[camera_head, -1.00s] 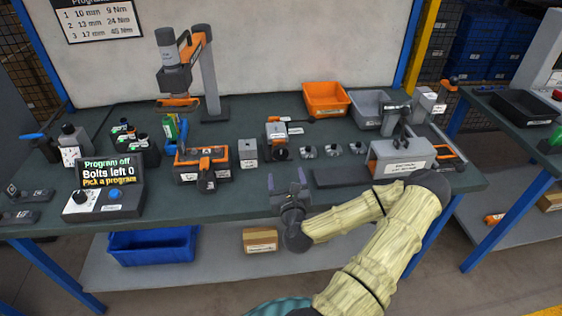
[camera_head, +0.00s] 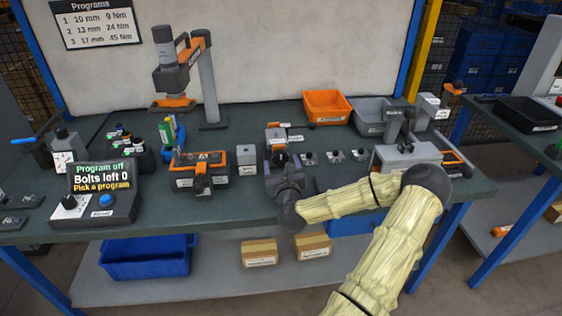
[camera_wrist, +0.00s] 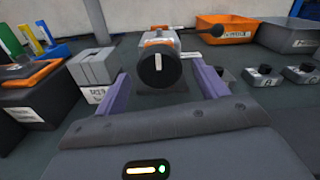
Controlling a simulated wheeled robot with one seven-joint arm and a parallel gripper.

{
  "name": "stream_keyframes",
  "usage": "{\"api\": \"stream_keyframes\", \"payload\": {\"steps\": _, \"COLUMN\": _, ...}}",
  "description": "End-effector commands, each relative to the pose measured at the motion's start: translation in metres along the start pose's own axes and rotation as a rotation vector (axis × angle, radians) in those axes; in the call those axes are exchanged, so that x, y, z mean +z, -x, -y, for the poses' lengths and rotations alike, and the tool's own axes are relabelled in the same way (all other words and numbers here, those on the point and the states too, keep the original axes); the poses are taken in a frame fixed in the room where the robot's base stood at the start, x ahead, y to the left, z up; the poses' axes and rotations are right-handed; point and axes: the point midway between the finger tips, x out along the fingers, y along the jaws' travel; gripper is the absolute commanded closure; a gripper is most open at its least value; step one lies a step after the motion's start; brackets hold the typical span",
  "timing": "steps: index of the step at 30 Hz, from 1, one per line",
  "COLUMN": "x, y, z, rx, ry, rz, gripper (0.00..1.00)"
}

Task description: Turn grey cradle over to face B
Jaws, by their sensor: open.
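A grey unit with an orange part on top (camera_head: 275,134) stands mid-table and appears to be the grey cradle; no face letter is readable on it. In the wrist view its round black knob (camera_wrist: 159,68), with a pale line across it, faces me. My gripper (camera_head: 281,158) is in front of this unit and hides its lower part in the head view. In the wrist view my gripper (camera_wrist: 161,72) is open and empty, with one purple-grey finger on each side of the knob. The fingertips look just short of the knob; no contact is visible.
A small grey block (camera_head: 247,158) and an orange-and-black fixture (camera_head: 200,170) stand to the left. Several small knobbed pieces (camera_head: 335,156) are to the right. An orange bin (camera_head: 327,106) and a grey bin (camera_head: 370,120) stand behind. The program console (camera_head: 101,195) is at the left front.

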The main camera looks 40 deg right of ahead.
Motion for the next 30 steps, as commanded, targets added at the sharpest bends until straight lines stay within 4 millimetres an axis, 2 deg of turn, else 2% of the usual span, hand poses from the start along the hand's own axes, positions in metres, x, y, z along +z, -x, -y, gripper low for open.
{"api": "stream_keyframes", "payload": {"steps": 3, "x": 0.000, "y": -0.015, "z": 0.000, "rx": -0.001, "ry": 0.000, "rz": 0.000, "gripper": 0.28}}
{"api": "stream_keyframes", "payload": {"steps": 6, "x": -0.001, "y": -0.022, "z": 0.000, "rx": 0.000, "ry": 0.000, "rz": -0.001, "gripper": 0.28}}
{"api": "stream_keyframes", "payload": {"steps": 15, "x": -0.001, "y": -0.025, "z": 0.000, "rx": 0.000, "ry": 0.000, "rz": -0.001, "gripper": 0.28}}
{"api": "stream_keyframes", "payload": {"steps": 16, "x": -0.001, "y": -0.025, "z": 0.000, "rx": 0.000, "ry": 0.000, "rz": -0.001, "gripper": 0.30}}
{"api": "stream_keyframes", "payload": {"steps": 21, "x": -0.001, "y": -0.025, "z": 0.000, "rx": 0.000, "ry": 0.000, "rz": -0.001, "gripper": 0.63}}
{"api": "stream_keyframes", "payload": {"steps": 23, "x": -0.001, "y": -0.025, "z": 0.000, "rx": 0.000, "ry": 0.000, "rz": -0.001, "gripper": 0.73}}
{"api": "stream_keyframes", "payload": {"steps": 30, "x": -0.001, "y": -0.025, "z": 0.000, "rx": 0.000, "ry": 0.011, "rz": -0.001, "gripper": 0.72}}
